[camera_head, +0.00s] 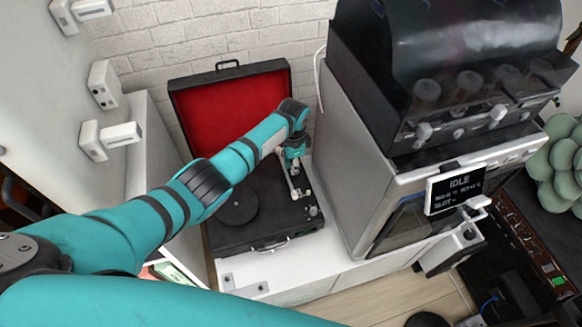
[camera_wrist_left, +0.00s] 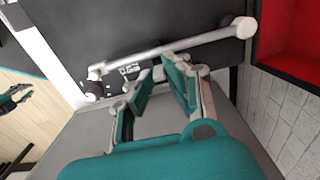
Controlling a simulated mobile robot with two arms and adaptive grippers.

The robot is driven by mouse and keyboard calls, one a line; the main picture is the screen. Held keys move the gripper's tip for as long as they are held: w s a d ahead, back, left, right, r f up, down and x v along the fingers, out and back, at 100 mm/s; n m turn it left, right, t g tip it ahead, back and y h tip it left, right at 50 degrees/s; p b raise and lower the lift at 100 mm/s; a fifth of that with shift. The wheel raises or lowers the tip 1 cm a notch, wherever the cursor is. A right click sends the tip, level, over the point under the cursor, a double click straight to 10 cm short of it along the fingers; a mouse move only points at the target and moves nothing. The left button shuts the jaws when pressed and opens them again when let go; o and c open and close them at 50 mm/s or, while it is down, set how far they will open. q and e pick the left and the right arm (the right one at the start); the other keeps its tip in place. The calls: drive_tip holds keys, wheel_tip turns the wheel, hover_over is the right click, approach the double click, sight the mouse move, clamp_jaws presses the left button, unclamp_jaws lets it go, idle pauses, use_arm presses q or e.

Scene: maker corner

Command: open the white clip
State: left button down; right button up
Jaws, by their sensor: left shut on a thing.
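My left gripper (camera_head: 293,178) reaches down over the open black record player, beside its silver tonearm (camera_head: 293,182). In the left wrist view its two teal fingers (camera_wrist_left: 165,85) are closed in on a small pale piece, the white clip (camera_wrist_left: 158,73), beside the tonearm (camera_wrist_left: 170,50). The fingers hide most of the clip, and its hinge position cannot be made out. A teal part at the left edge of the wrist view, probably my right gripper (camera_wrist_left: 14,97), is too small to read.
The record player (camera_head: 262,228) has its red-lined lid (camera_head: 225,108) raised against the brick wall. It stands on a white surface (camera_head: 300,268). A tall grey machine (camera_head: 345,155) with an "IDLE" display (camera_head: 457,188) stands close on the right. White wall fittings (camera_head: 104,85) are at the left.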

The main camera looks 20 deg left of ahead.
use_arm(q)
drive_tip(key=shift+w+d+g+y+b, duration=0.1)
drive_tip(key=shift+d+g+y+b, duration=0.1)
drive_tip(key=shift+g+y+b, duration=0.35)
drive_tip(key=c, duration=1.3)
unclamp_jaws()
drive_tip(key=r, duration=0.8)
drive_tip(key=w+d+r, duration=0.1)
drive_tip(key=r, duration=0.2)
drive_tip(key=shift+d+r, duration=0.1)
drive_tip(key=shift+r, duration=0.3)
